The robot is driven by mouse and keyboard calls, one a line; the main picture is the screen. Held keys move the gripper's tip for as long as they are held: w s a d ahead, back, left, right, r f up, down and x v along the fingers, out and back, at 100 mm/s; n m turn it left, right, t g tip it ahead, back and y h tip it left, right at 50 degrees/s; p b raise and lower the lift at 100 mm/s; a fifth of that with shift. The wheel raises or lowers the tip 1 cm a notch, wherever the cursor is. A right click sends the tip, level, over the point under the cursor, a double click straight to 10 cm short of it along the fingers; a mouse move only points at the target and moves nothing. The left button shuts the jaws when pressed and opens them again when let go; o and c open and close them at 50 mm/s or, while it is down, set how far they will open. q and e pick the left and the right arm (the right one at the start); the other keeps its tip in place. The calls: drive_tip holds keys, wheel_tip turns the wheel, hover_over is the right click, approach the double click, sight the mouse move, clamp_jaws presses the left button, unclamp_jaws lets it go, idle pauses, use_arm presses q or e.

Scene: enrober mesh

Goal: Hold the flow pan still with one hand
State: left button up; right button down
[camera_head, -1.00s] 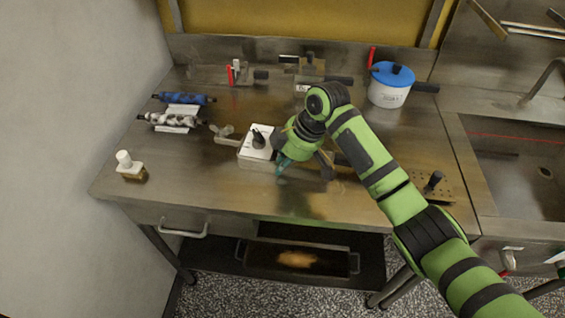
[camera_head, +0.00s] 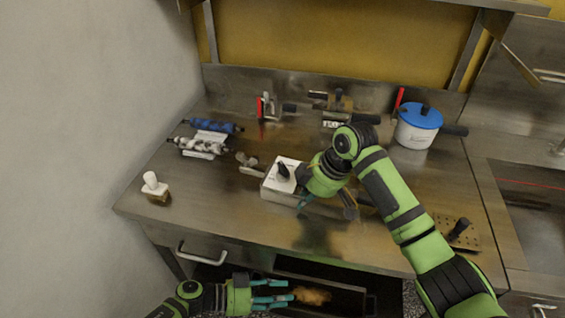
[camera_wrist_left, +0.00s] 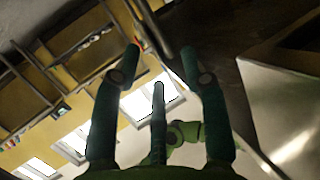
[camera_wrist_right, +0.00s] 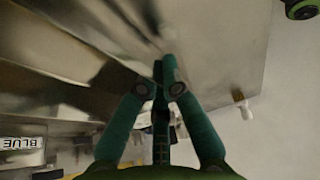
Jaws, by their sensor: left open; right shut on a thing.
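I cannot tell for sure which thing is the flow pan. A dark long pan (camera_head: 347,297) with something orange-brown in it sits low under the table, partly hidden. My left gripper (camera_head: 288,292) is open in front of that pan's left part; its spread fingers also show empty in the left wrist view (camera_wrist_left: 160,60). My right gripper (camera_head: 303,203) is low over the tabletop beside a white box (camera_head: 275,190) with a black knob. In the right wrist view its fingertips (camera_wrist_right: 165,75) are close together; what they hold cannot be made out.
A drawer handle (camera_head: 200,258) sticks out in front.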

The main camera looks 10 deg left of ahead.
use_arm(q)
drive_tip(key=s+a+r+m+g+y, duration=0.1)
drive_tip(key=s+r+m+g+y, duration=0.2)
drive_tip(key=s+r+m+g, duration=0.4)
wheel_tip(320, 180, up, 12)
drive_tip(key=s+d+m+g, duration=0.1)
drive_tip(key=m+g, duration=0.2)
drive_tip(key=m, duration=0.1)
drive_tip(key=w+a+r+m+t+y, duration=0.1)
drive_tip(key=w+a+r+m+t, duration=0.15)
drive_tip(key=w+r, duration=0.45)
drive_tip(key=w+a+r+m+t+y, duration=0.1)
drive_tip(key=w+a+r+m, duration=0.25)
drive_tip(key=w, duration=0.85)
drive_tip(key=w+a+r+m+t, duration=0.1)
drive_tip(key=w+a+r, duration=0.15)
drive_tip(key=r, duration=0.35)
drive_tip(key=w+a+r+m+t+y, duration=0.1)
drive_tip(key=w+a+r, duration=0.1)
drive_tip(key=w+r, duration=0.3)
drive_tip(key=w+a+r+m+t, duration=0.1)
drive_tip(key=w+a+r, duration=0.1)
drive_tip(key=r, duration=0.5)
drive_tip(key=n+g+y, duration=0.2)
drive_tip(key=n+y, duration=0.4)
drive_tip(key=y, duration=0.2)
hover_over(282, 167)
wheel_tip(282, 167, down, 10)
wheel_tip(282, 167, down, 12)
drive_tip(key=shift+r, duration=0.2)
